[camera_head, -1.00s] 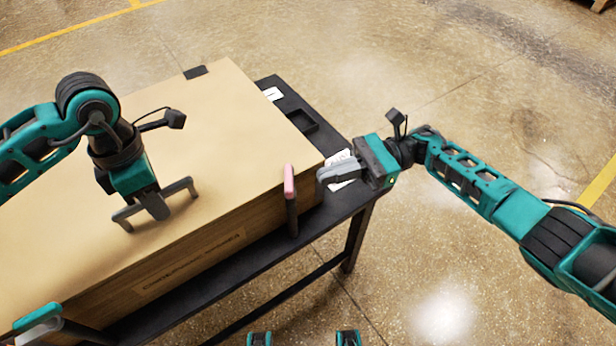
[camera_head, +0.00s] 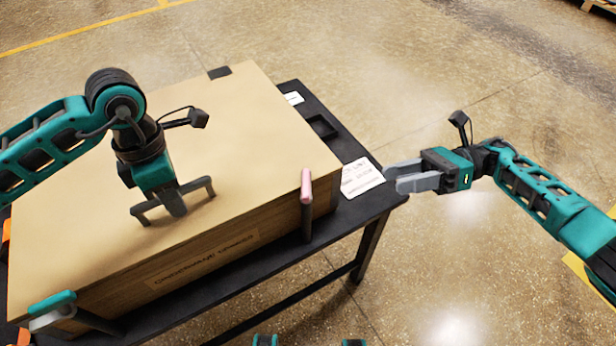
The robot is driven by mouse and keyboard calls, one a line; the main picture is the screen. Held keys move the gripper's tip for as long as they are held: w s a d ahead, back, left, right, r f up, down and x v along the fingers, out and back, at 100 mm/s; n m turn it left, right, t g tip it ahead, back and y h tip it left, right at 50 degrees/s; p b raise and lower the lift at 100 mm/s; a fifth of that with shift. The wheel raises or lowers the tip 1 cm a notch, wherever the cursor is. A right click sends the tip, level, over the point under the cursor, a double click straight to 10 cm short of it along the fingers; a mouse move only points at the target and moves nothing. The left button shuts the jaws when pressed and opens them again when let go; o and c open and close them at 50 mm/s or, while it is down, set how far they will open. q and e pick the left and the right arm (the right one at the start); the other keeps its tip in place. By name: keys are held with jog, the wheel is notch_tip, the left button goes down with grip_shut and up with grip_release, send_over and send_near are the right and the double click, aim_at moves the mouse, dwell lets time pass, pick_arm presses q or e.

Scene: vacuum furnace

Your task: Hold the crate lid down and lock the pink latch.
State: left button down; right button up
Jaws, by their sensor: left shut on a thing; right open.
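The crate (camera_head: 205,262) has a flat tan lid (camera_head: 240,125), which lies on it. My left gripper (camera_head: 176,208) is shut on a grey bracket-shaped handle (camera_head: 200,187) on the lid, near its front edge. The pink latch (camera_head: 306,186) stands upright at the crate's front right, its dark arm running down the front side and its pink tip at lid height. I cannot tell whether it is locked. My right gripper (camera_head: 393,179) is open and empty, to the right of the pink latch and clear of it, over the table's right end.
A teal-tipped latch (camera_head: 52,303) is at the crate's front left. The black table (camera_head: 225,292) carries a white label sheet (camera_head: 360,177) and a shallow dark tray (camera_head: 322,126) right of the crate. Open floor lies to the right.

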aim_at(306, 185)
jog(key=shift+o, duration=1.4)
jog(key=m, duration=0.4)
jog(key=shift+a+r+t, duration=0.15)
jog(key=shift+a+t, duration=0.15)
jog(key=o, duration=0.5)
jog(key=m, duration=0.4)
jog(key=a+m, duration=0.1)
jog(key=shift+s+r+m+t, duration=0.1)
jog(key=shift+r+m+t, duration=0.2)
jog(key=shift+r+m, duration=0.1)
jog(key=shift+c, duration=0.2)
jog(key=m, duration=0.4)
jog(key=a+m+t, duration=0.1)
jog(key=m, duration=0.1)
jog(key=shift+s+r, duration=0.25)
jog(key=s+a+m, duration=0.1)
jog(key=a+m, duration=0.4)
jog(key=m, duration=0.1)
jog(key=s+a+r+m+t, duration=0.1)
jog(key=a+m, duration=0.3)
jog(key=m, duration=0.1)
jog(key=s+a+m+t, duration=0.1)
jog(key=a+m, duration=0.4)
jog(key=m, duration=0.1)
jog(key=shift+a+r+m+y, duration=0.2)
jog(key=shift+a+m+y, duration=0.1)
jog(key=shift+y, duration=0.1)
jog(key=shift+c, duration=0.3)
